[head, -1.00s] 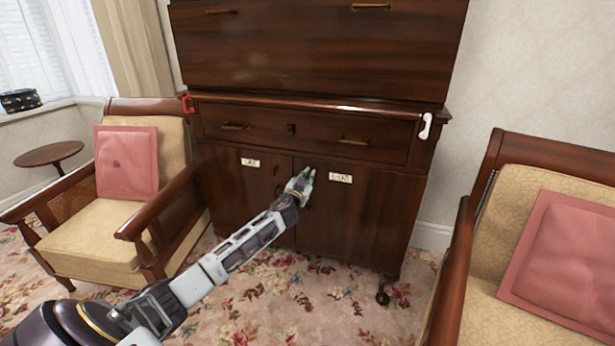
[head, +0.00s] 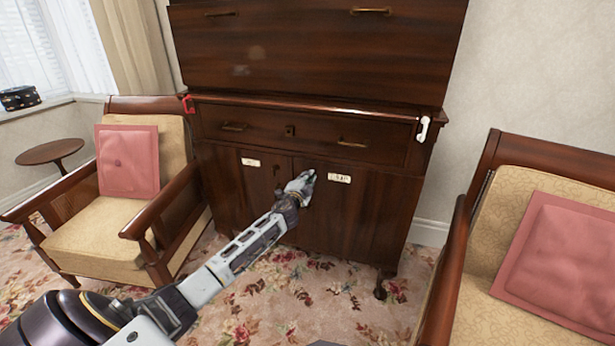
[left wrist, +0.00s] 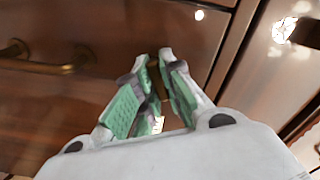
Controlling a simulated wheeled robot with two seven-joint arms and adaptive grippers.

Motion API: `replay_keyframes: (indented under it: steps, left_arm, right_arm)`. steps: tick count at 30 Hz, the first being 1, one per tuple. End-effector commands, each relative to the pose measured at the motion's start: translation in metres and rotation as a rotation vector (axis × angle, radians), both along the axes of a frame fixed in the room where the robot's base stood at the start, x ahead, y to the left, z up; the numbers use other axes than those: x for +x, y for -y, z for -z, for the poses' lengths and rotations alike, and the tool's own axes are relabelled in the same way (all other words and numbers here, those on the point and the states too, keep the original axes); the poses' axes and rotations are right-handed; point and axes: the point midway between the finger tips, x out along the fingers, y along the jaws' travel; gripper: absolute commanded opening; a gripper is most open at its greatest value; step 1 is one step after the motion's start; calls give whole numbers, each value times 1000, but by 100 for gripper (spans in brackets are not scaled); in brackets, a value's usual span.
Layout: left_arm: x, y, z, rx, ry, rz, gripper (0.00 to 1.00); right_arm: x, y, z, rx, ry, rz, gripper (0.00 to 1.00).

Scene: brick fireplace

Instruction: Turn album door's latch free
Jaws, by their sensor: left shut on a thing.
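The dark wooden cabinet has two lower doors, each with a small white label. The labels, left (head: 251,162) and right (head: 340,178), are too blurred to read surely. My left gripper (head: 308,176) is at the upper inner edge of the right door, just left of its label. In the left wrist view its green-padded fingers (left wrist: 154,58) are closed on a small brownish brass piece (left wrist: 154,76), which looks like the door's latch. The fingers hide most of it, so its angle cannot be told. The doors look closed. My right gripper is out of view.
A drawer (head: 310,133) with brass handles sits just above the doors. A red hook-like piece (head: 188,104) and a white one (head: 423,129) hang at the cabinet's sides. Cushioned armchairs stand left (head: 95,240) and right (head: 485,265). Flowered carpet (head: 300,300) lies free in front.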

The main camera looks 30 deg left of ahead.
Motion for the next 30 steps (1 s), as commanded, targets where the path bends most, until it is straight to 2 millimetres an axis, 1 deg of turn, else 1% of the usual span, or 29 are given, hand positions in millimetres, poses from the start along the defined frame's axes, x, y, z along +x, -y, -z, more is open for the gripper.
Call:
replay_keyframes:
  steps: [1,3,9,15,21,30]
  left_arm:
    - [0,0,-1,43,-11,0,0]
    - [0,0,0,107,-27,0,0]
    - [0,1,1,269,-67,1,0]
    - [0,1,2,383,-93,1,0]
    - [0,1,2,440,-107,1,0]
    - [0,2,3,454,-109,2,0]
  right_arm:
    - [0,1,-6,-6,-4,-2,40]
    - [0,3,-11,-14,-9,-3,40]
    - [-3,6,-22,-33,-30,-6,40]
    - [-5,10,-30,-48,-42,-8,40]
    - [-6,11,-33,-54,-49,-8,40]
    - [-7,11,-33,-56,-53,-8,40]
